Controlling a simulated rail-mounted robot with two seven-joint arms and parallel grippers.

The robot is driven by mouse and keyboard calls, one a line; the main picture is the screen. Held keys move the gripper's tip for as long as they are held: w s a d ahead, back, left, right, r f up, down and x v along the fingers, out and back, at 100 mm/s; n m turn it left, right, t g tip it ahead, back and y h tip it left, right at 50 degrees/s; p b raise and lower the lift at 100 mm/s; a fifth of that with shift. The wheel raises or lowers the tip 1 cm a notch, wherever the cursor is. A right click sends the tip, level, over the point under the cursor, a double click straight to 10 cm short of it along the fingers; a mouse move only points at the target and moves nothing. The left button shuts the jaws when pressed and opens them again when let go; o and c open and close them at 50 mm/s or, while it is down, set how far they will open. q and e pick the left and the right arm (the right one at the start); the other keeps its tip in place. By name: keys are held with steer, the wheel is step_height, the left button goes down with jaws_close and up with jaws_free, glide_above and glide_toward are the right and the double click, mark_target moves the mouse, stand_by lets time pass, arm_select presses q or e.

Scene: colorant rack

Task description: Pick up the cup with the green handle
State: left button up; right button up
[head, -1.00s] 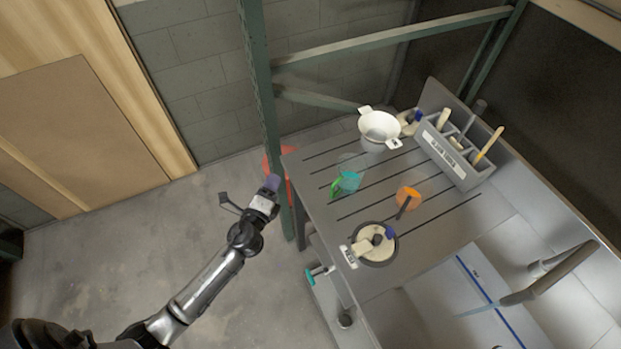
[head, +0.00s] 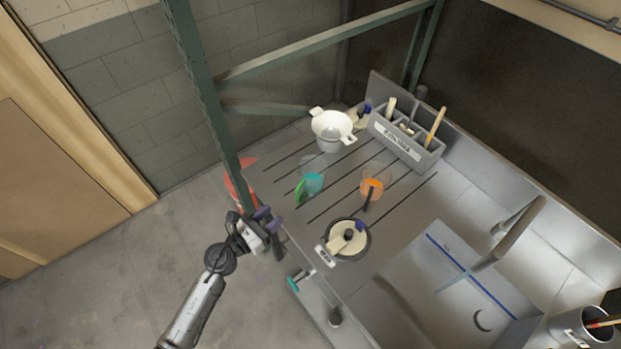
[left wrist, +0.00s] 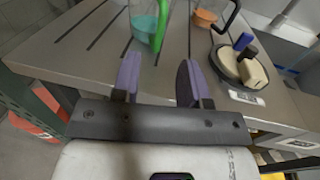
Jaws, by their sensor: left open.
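The cup with the green handle (head: 312,182) is clear, with teal contents, and stands upright on the slotted grey table. Its green handle (head: 300,190) points toward the front left. In the left wrist view the cup (left wrist: 146,24) is at the top, beyond the fingertips, with its handle toward me. My left gripper (head: 270,221) is at the table's left front edge, short of the cup. Its two purple fingers (left wrist: 158,75) are apart with nothing between them. My right gripper is in neither view.
A cup with orange contents (head: 372,188) stands right of the green-handled cup. A dark round pot (head: 368,243) is nearer the front, and a white strainer (head: 333,124) is behind. A green upright post (head: 214,110) stands close to my left gripper. A tool caddy (head: 407,148) is at the back.

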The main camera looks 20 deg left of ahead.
mark_target(297, 202)
arm_select(q)
steer(key=shift+x, duration=5.1)
jaws_close()
